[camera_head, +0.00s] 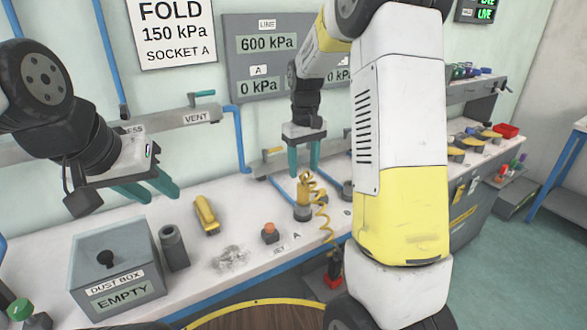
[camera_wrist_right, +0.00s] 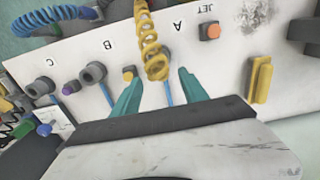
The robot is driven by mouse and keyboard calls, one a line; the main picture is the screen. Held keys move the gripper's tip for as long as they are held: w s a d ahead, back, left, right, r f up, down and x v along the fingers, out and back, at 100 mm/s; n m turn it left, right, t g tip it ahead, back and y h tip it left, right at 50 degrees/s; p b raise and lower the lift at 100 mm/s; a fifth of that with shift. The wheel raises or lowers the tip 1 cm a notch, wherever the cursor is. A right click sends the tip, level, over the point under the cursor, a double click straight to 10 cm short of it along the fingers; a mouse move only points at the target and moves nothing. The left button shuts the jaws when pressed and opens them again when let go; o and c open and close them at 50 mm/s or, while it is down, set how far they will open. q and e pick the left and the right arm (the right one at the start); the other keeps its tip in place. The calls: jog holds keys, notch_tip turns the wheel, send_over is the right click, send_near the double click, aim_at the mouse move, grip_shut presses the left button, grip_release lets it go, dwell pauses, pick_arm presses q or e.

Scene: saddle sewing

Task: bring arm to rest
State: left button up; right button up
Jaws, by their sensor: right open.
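My right gripper (camera_head: 303,157) hangs over the back middle of the white bench in the head view. Its two teal fingers are apart with nothing held between them. In the right wrist view, the fingers of this gripper (camera_wrist_right: 160,95) are spread, with a yellow coiled hose (camera_wrist_right: 153,50) beyond the gap. My left gripper (camera_head: 148,188) is at the left, above the bench near the dust box. Its teal fingers are apart and empty. The coiled hose (camera_head: 322,208) shows below my right gripper, by a yellow-topped fitting (camera_head: 303,205).
A grey dust box (camera_head: 118,270) marked EMPTY, a dark cylinder (camera_head: 174,248), a yellow tool (camera_head: 206,216) and an orange button (camera_head: 269,230) stand on the bench. A round wooden top (camera_head: 260,318) is at the lower edge. My right arm hides part of the bench.

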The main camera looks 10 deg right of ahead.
jog(key=shift+r, duration=0.2)
jog(key=s+r+m+t+y, duration=0.2)
jog(key=s+r+t, duration=0.1)
jog(key=s+r, duration=0.9)
jog(key=s+a+m+t, duration=0.1)
jog(key=s+a+t, duration=0.1)
jog(key=s, duration=1)
jog(key=shift+s+t, duration=0.15)
jog(key=shift+t, duration=0.45)
jog(key=shift+a+r, duration=0.1)
jog(key=shift+c, duration=0.3)
